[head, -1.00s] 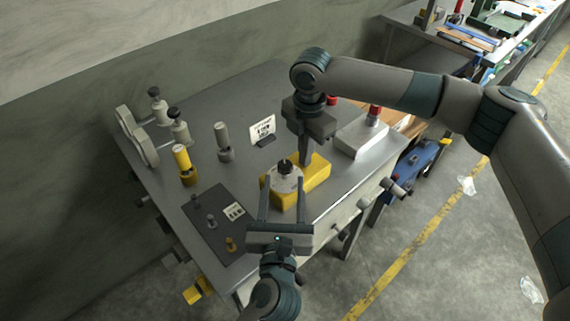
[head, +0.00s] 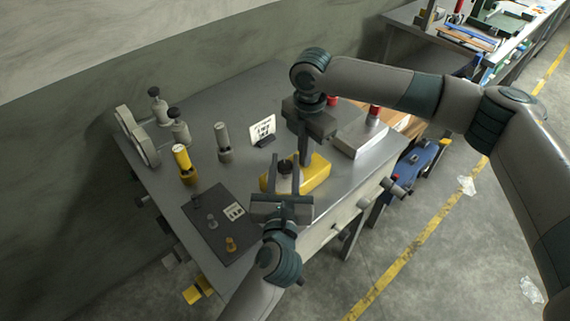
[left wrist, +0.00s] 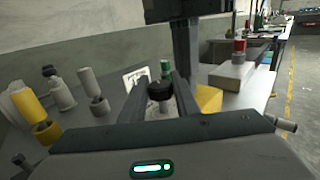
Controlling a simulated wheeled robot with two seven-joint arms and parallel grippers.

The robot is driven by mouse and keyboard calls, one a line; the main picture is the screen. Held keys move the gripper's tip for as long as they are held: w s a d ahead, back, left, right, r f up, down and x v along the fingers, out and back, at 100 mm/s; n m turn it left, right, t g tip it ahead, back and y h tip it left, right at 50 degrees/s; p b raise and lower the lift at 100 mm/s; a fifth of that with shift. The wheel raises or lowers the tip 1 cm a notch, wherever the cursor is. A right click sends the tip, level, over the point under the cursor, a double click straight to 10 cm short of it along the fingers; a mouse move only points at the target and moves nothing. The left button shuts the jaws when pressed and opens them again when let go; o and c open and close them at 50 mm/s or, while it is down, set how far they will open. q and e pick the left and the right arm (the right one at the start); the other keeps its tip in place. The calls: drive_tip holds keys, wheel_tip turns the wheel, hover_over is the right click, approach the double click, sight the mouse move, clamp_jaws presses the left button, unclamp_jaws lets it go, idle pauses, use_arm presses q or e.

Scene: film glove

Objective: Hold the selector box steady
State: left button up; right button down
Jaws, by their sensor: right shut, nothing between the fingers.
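The selector box is a yellow block (head: 316,177) with a pale dial and a black knob (head: 285,165) on top. It sits near the table's front edge. My left gripper (head: 285,160) reaches in from the front, one finger on each side of the knob. In the left wrist view the knob (left wrist: 160,90) shows between the fingers; whether they press on it is unclear. The dial is mostly hidden behind that gripper. My right gripper (head: 305,163) points down, its fingers shut and empty, at the box's top behind the knob. Whether it touches the box is unclear.
A dark mat (head: 220,222) with small pegs lies left of the box. A yellow-topped cylinder (head: 183,160), a grey cylinder (head: 223,142) and a printed card (head: 262,130) stand farther back. A light block (head: 361,138) with a red-topped post is at the right.

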use_arm(q)
drive_tip(key=shift+c, duration=1)
drive_tip(key=shift+m+h, duration=0.5)
drive_tip(key=shift+h, duration=0.3)
drive_tip(key=shift+m+g+h, duration=0.3)
drive_tip(key=shift+m+h, duration=0.9)
drive_tip(key=shift+h, duration=0.5)
drive_tip(key=m+g+h, duration=0.1)
drive_tip(key=m+h, duration=0.1)
drive_tip(key=h, duration=0.1)
drive_tip(key=m+g+h, duration=0.2)
drive_tip(key=h, duration=0.1)
drive_tip(key=m+g+h, duration=0.4)
drive_tip(key=shift+m+g+h, duration=0.3)
drive_tip(key=shift+g, duration=0.1)
drive_tip(key=m+g+h, duration=0.2)
drive_tip(key=m+g, duration=0.1)
drive_tip(key=g, duration=0.1)
drive_tip(key=shift+d+r+g, duration=0.1)
drive_tip(key=shift+g, duration=0.3)
drive_tip(key=shift+m+g, duration=0.4)
drive_tip(key=shift+g, duration=0.1)
drive_tip(key=shift+s, duration=0.15)
